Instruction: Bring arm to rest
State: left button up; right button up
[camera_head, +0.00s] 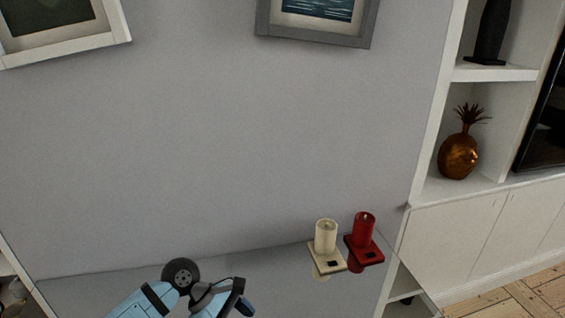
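One of my arms (160,293), light blue with dark joints, shows at the bottom edge, left of centre. It bends at a round black joint, and its far part runs down out of the picture. No gripper fingers can be made out, so neither gripper can be seen. I see no other arm of mine.
A glossy grey surface (90,292) runs along the grey wall. A cream candle (325,237) and a red candle (364,228) stand on holders at its right end. White shelving (470,190) with a golden pineapple (459,155) stands at right. The surface's middle is clear.

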pick_arm(q)
jog(key=s+d+r+n+t+h+p, duration=0.2)
jog(key=r+n+t+h, duration=0.35)
jog(key=n, duration=0.55)
jog(key=s+d+r+n+t+h+p, duration=0.2)
jog(key=d+r+n+t+h, duration=0.25)
jog(key=n, duration=0.65)
jog(key=s+a+f+n+t+y+p, duration=0.1)
jog(key=a+f+n+t+y, duration=0.4)
jog(key=n, duration=0.6)
jog(key=s+a+f+n+t+y+p, duration=0.1)
jog(key=a+f+n+t+y, duration=0.25)
jog(key=a+n+y, duration=0.6)
jog(key=s+f+n+g+p, duration=0.1)
jog(key=s+f+n+g, duration=0.4)
jog(key=s+f+n, duration=0.3)
jog(key=s+n+y, duration=0.1)
jog(key=s+n, duration=0.1)
jog(key=n, duration=0.2)
jog(key=shift+f, duration=0.15)
jog(key=shift+w, duration=0.1)
